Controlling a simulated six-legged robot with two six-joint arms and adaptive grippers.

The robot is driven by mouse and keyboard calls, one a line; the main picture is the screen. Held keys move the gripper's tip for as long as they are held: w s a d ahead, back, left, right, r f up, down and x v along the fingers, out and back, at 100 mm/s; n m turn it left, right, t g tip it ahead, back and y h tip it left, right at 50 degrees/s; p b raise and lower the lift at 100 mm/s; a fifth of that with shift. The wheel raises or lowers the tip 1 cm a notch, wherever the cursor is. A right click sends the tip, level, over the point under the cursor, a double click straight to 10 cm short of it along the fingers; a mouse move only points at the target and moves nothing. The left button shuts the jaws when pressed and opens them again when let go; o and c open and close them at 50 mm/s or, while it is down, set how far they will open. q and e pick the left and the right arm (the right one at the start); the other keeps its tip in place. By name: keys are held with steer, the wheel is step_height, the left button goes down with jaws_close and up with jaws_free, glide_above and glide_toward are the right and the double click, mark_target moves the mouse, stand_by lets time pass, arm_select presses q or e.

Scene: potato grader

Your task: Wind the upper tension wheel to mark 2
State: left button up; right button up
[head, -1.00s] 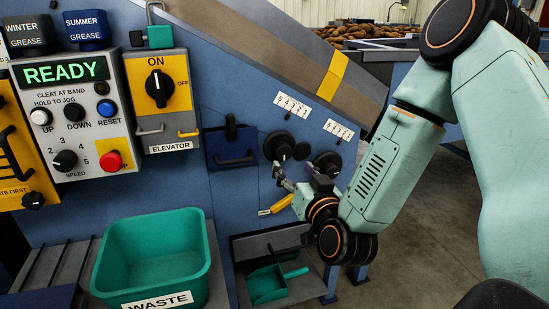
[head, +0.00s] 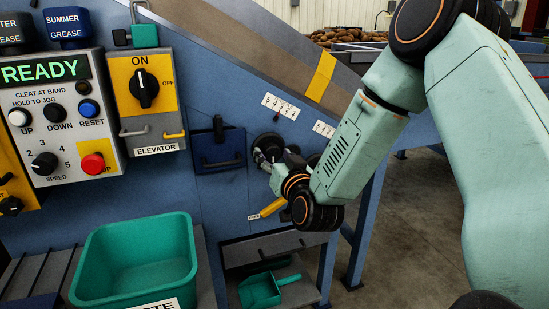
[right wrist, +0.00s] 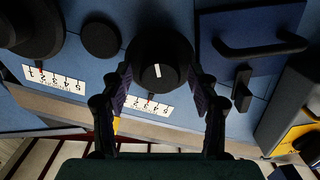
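The upper tension wheel (head: 267,143) is a black round knob on the blue panel in the head view. It also shows in the right wrist view (right wrist: 160,50), with a white mark on its face. Its white number scale (head: 280,107) has a small red pointer near the middle; the exact reading is unclear. My right gripper (head: 262,160) is at this wheel. In the right wrist view my right gripper (right wrist: 163,75) is open, its fingers on either side of the wheel; contact is unclear. My left gripper is not in view.
A second wheel (right wrist: 30,30) with its own scale (right wrist: 54,79) and a small black knob (right wrist: 100,39) are close by. A blue handled box (head: 220,150) sits left of the upper wheel. A green waste bin (head: 85,285) and yellow handle (head: 273,207) are lower down.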

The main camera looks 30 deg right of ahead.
steer(key=c, duration=1)
steer(key=shift+r+n+p, duration=0.1)
steer(key=shift+n+p, duration=0.6)
steer(key=shift+p, duration=0.2)
steer(key=n+p, duration=1.1)
steer(key=p, duration=0.1)
steer(key=shift+p, duration=0.35)
steer(key=shift+n+p, duration=2.15)
steer(key=shift+n, duration=0.55)
